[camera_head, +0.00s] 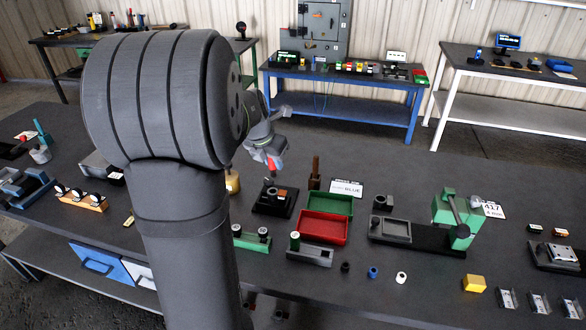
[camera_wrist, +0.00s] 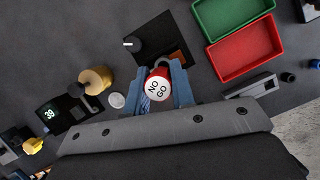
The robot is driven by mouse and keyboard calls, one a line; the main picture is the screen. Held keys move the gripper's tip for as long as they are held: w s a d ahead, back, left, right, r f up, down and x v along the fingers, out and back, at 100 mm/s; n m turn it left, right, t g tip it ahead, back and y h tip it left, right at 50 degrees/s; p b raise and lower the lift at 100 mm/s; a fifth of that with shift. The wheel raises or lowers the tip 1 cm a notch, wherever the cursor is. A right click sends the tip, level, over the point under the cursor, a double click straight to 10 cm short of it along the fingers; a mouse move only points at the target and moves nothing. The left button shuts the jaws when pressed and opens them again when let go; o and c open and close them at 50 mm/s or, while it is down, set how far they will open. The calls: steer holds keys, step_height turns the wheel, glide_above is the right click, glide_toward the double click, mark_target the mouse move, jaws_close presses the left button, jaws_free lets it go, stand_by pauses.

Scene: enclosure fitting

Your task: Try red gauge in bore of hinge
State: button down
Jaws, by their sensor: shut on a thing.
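My gripper (camera_head: 268,147) hangs over the bench, its two blue fingers (camera_wrist: 160,95) closed on the red gauge (camera_wrist: 158,84). The gauge's white end reads "NO GO" and faces the wrist camera; its red side (camera_head: 272,162) shows below my gripper in the head view. A black fixture (camera_head: 262,208) with a brown, ring-like part (camera_head: 275,193), apparently the hinge, stands on the bench below. In the wrist view the fixture (camera_wrist: 150,38) is partly hidden behind the gauge and fingers. The bore cannot be made out. The gauge appears held above the part, apart from it.
A green tray (camera_head: 331,201) and a red tray (camera_head: 324,228) stand right of the fixture, near a card reading "BLUE" (camera_head: 347,188). A brass cylinder (camera_wrist: 95,80) stands to the left. A brown upright post (camera_head: 315,170) is close behind the trays. A green press (camera_head: 455,218) is farther right.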

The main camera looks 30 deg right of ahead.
mark_target(272, 175)
steer(key=shift+w+a, duration=0.15)
steer(key=shift+w, duration=0.15)
steer(key=shift+s+f, duration=0.1)
steer(key=shift+f, duration=2.4)
steer(key=shift+f, duration=0.85)
stand_by(0.9)
steer(key=shift+r, duration=0.1)
steer(key=shift+r, duration=0.85)
steer(key=shift+f, duration=0.85)
stand_by(1.7)
